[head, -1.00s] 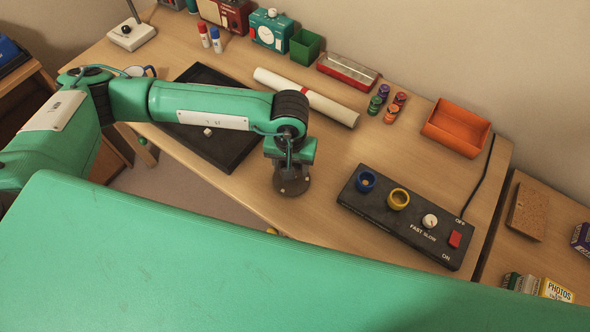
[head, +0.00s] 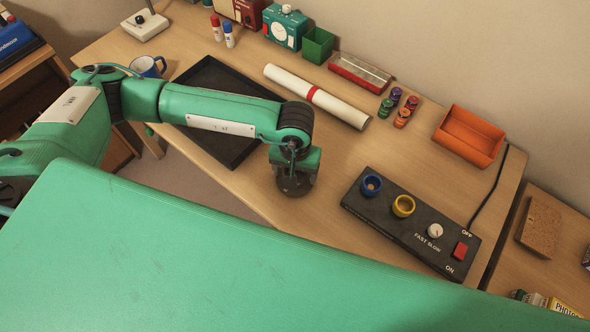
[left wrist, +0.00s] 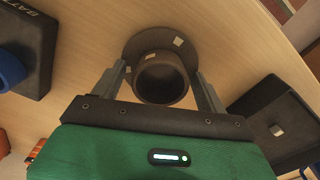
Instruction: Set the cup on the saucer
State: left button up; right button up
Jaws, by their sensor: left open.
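A dark round cup (left wrist: 163,84) shows in the left wrist view with its open mouth toward the camera. Behind it is a wider dark disc, the saucer (left wrist: 134,48), with small pale marks. The cup appears to stand on the saucer, a little off its middle in this view. My left gripper (left wrist: 160,72) is open, with one finger on each side of the cup. In the head view the dark saucer (head: 294,187) shows just below my left wrist, which hides most of the cup. My right gripper is not in view.
A black tray (head: 218,70) lies left of the saucer. A black switch box (head: 385,225) with blue and yellow rings is on the right. A rolled paper (head: 290,80), small coloured pots (head: 402,117) and an orange bin (head: 468,136) stand behind. A blue-rimmed mug (head: 146,66) stands far left.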

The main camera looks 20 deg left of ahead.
pick_arm(q)
jog(key=shift+r, duration=0.15)
notch_tip(320, 180, up, 12)
jog(key=p, duration=0.3)
jog(key=shift+p, duration=0.35)
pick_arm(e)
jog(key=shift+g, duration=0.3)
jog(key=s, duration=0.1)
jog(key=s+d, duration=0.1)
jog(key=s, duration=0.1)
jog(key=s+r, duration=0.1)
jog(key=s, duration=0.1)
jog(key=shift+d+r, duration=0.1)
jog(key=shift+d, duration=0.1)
